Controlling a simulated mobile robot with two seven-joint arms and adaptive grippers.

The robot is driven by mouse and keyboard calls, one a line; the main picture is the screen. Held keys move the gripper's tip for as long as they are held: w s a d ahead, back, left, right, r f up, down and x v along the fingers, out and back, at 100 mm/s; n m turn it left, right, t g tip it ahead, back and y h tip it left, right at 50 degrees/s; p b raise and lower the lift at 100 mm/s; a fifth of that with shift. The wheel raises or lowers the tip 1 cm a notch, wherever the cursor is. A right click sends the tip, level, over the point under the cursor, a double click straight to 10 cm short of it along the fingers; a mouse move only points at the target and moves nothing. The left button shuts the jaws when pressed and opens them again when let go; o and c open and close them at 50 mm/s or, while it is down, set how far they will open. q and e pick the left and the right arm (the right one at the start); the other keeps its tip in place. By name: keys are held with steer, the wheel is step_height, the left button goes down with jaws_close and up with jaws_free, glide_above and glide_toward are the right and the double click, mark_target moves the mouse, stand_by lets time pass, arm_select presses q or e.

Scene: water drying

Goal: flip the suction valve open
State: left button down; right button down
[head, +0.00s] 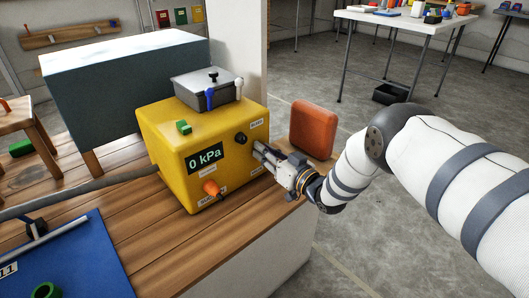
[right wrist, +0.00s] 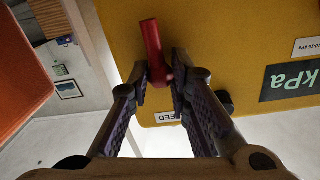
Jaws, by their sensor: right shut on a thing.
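A yellow box (head: 170,140) with a green "0 kPa" display (head: 206,157) stands on the wooden bench. My right gripper (head: 260,152) is at the right part of its front face. In the right wrist view its fingertips (right wrist: 160,82) are closed on the lower end of a red lever (right wrist: 151,40), which sticks out beyond them. This lever is hidden behind the gripper in the head view. I cannot read a label that names it as the suction valve. An orange knob (head: 211,187) sits lower left on the same face. My left gripper is out of view.
A black knob (head: 240,138) is close to my right gripper. A grey lidded case (head: 205,86) with a blue and a white lever is on the box. An orange-red block (head: 313,128) stands just behind the gripper. A blue mat (head: 75,262) lies at front left.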

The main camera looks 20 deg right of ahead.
steer(key=shift+d+f, duration=0.1)
steer(key=shift+f, duration=0.05)
stand_by(0.3)
steer(key=c, duration=1.5)
jaws_free()
steer(key=shift+o, duration=0.2)
steer(key=shift+s, duration=0.1)
steer(key=v, duration=1.2)
